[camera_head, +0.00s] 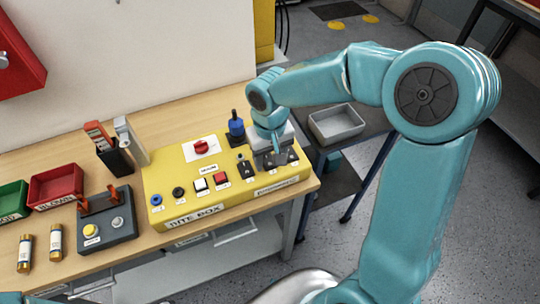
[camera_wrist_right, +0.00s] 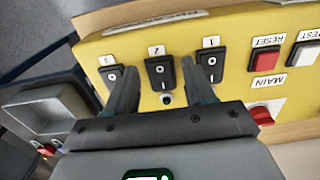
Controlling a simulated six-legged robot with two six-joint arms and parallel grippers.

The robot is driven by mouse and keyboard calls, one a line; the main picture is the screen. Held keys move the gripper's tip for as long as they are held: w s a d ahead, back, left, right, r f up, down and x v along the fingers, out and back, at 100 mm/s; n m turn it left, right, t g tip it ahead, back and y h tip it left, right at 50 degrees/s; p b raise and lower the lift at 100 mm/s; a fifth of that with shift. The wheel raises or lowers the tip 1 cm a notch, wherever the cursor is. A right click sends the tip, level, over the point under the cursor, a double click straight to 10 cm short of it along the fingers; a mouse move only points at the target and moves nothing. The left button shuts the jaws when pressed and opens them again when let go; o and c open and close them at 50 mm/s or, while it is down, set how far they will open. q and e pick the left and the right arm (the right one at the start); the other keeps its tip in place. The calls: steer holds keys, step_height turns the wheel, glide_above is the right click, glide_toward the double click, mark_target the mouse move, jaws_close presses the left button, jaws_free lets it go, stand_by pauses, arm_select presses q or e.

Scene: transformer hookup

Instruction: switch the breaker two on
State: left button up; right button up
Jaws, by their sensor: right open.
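The yellow box (camera_head: 168,211) has a row of black rocker breakers at its right end. In the right wrist view, breaker two (camera_wrist_right: 160,73), labelled 2, is the middle one. Breaker one (camera_wrist_right: 210,66) is to its right and another breaker (camera_wrist_right: 108,76) to its left. My right gripper (camera_wrist_right: 165,84) is open and empty, with one finger on each side of breaker two. I cannot tell whether the fingers touch the panel or which way the rocker is set. In the head view my right gripper (camera_head: 274,158) partly hides the breakers.
A grey tray (camera_head: 337,123) stands on a side table. Red and green bins (camera_head: 55,187), a dark control block (camera_head: 106,224) and fuses (camera_head: 56,243) are at left.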

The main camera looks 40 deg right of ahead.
steer(key=shift+w, duration=0.1)
jaws_close()
steer(key=shift+r+p, duration=0.1)
steer(key=shift+p, duration=0.3)
steer(key=g+p, duration=0.1)
steer(key=p, duration=0.1)
steer(key=g+p, duration=0.1)
steer(key=shift+w+d+r+p, duration=0.15)
steer(key=shift+w+r+p, duration=0.05)
steer(key=shift+w+p, duration=0.15)
steer(key=shift+w+f+g+y+p, duration=0.1)
steer(key=shift+f+g+y+p, duration=0.05)
steer(key=shift+g+y+p, duration=0.3)
